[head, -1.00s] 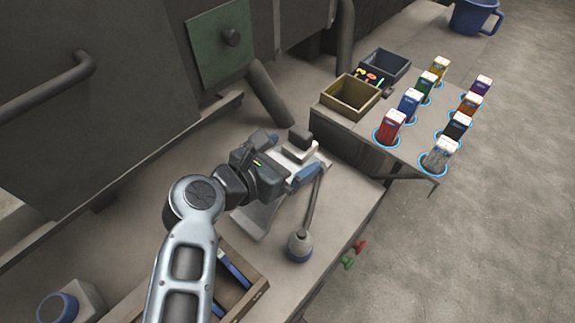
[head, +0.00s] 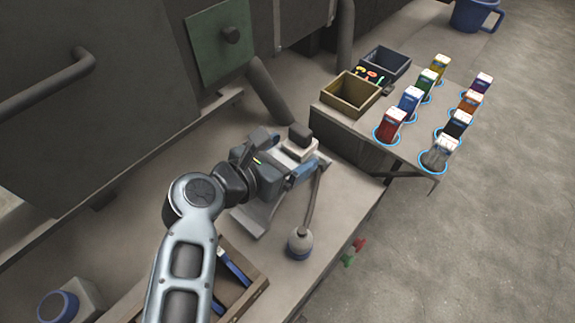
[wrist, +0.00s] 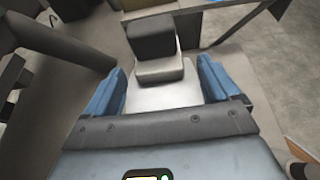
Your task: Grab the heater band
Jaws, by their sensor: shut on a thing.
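A pale block with a dark cap, which looks like the heater band (wrist: 161,71), sits between the two blue fingers of my gripper (wrist: 165,88) in the wrist view. The fingers are far apart, one on each side of its pale body, and my gripper is shut on it. In the head view the heater band (head: 299,150) is at the centre, by the bench edge, with my gripper (head: 296,172) at its near side. The far finger and the band's underside are hidden there.
A side shelf holds an olive bin (head: 351,94), a dark blue bin (head: 386,65) and several coloured cartridges in ringed holes. A rod with a round knob (head: 300,243) stands near the gripper. A wooden tray (head: 258,290) lies in front. A green plate (head: 222,45) is behind.

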